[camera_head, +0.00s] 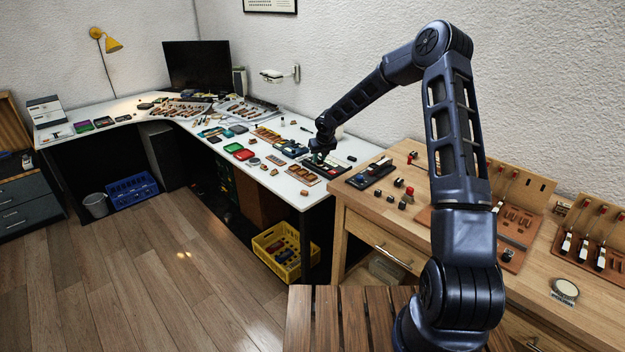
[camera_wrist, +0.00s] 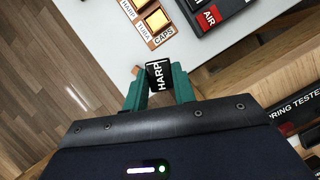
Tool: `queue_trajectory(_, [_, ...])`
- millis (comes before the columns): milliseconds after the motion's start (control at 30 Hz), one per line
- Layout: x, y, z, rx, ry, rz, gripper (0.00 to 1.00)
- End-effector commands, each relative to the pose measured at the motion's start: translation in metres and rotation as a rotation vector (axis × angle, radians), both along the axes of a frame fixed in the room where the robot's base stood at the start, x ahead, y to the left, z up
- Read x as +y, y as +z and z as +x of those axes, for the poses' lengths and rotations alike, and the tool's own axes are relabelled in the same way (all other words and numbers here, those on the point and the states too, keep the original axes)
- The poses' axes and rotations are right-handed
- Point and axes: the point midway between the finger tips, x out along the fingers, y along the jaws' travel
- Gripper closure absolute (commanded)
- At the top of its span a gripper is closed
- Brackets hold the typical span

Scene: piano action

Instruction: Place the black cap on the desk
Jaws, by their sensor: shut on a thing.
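In the wrist view a small black cap (camera_wrist: 157,75) with white lettering "HARP" sits between the two green fingertips of my gripper (camera_wrist: 155,90). The fingers are shut on it, and its lettered face shows. In the head view my gripper (camera_head: 318,156) is over the front right end of the white desk (camera_head: 297,198), and the cap is too small to make out there. The white desk top (camera_wrist: 195,55) shows beyond the fingers in the wrist view. I cannot tell how high above the surface the cap is held.
A brown tray (camera_wrist: 161,37) labelled "HARP", "TUBA" and "CAPS" lies just beyond the fingers. A black device (camera_wrist: 222,14) with a red "AIR" label lies right of it. The spring tester (camera_head: 370,173) stands on the wooden bench (camera_head: 440,262). Bare desk shows near the front edge.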

Motion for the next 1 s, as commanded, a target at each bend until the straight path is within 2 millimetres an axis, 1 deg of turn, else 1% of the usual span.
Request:
queue_trajectory(33, [0.001,-0.012,-0.001,0.002,0.002,-0.001,0.95])
queue_trajectory(100, [0.001,-0.027,-0.001,0.002,0.002,-0.001,0.95])
queue_trajectory(300, [0.001,-0.070,-0.001,0.002,0.002,-0.001,0.95])
queue_trajectory(400, [0.001,-0.089,-0.001,0.001,0.002,-0.001,0.95])
queue_trajectory(500, [0.000,-0.101,0.000,0.000,0.001,-0.002,0.95])
queue_trajectory(767, [0.000,-0.117,0.000,0.001,-0.001,-0.001,0.95])
queue_trajectory(1000, [0.001,-0.145,0.000,0.000,0.001,0.000,0.95])
